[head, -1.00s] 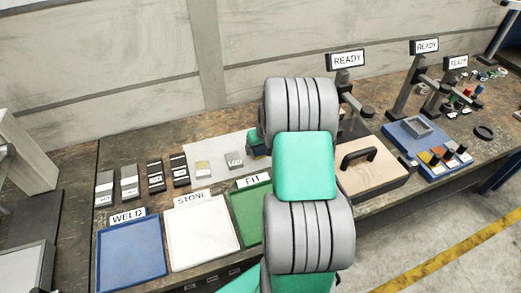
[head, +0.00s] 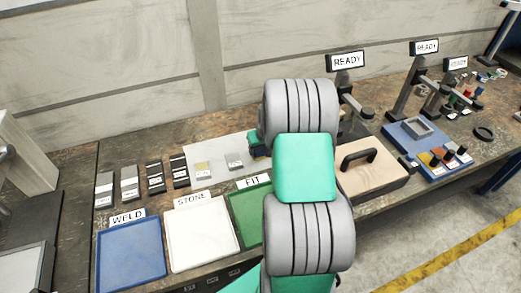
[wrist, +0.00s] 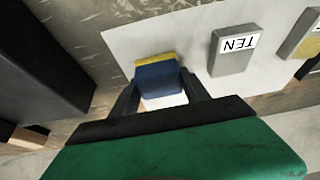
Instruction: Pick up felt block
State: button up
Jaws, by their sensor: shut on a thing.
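In the wrist view, a blue block with a yellow edge (wrist: 158,78), which looks like the felt block, sits between the two dark fingers of my gripper (wrist: 160,88). The fingers are shut on its sides. The block is over the white sheet (wrist: 130,35); I cannot tell whether it touches the sheet.
A grey block labelled TEN (wrist: 232,52) stands close to the right of the held block in the wrist view. A dark upright box (wrist: 45,60) is at the left. Blue (head: 130,255), white (head: 203,235) and green (head: 250,213) trays lie in front. A handled wooden case (head: 372,172) is at the right.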

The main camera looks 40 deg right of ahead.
jog(key=shift+r+b, duration=0.35)
jog(key=shift+r, duration=0.25)
jog(key=shift+w+r+b, duration=0.1)
jog(key=shift+r+b, duration=0.35)
jog(key=shift+r, duration=0.4)
jog(key=s+a+r+b, duration=0.2)
jog(key=s+a+r, duration=0.5)
jog(key=s+r, duration=0.3)
jog(key=shift+s, duration=1.2)
jog(key=o, duration=1)
jog(key=shift+c, duration=0.2)
jog(key=c, duration=0.6)
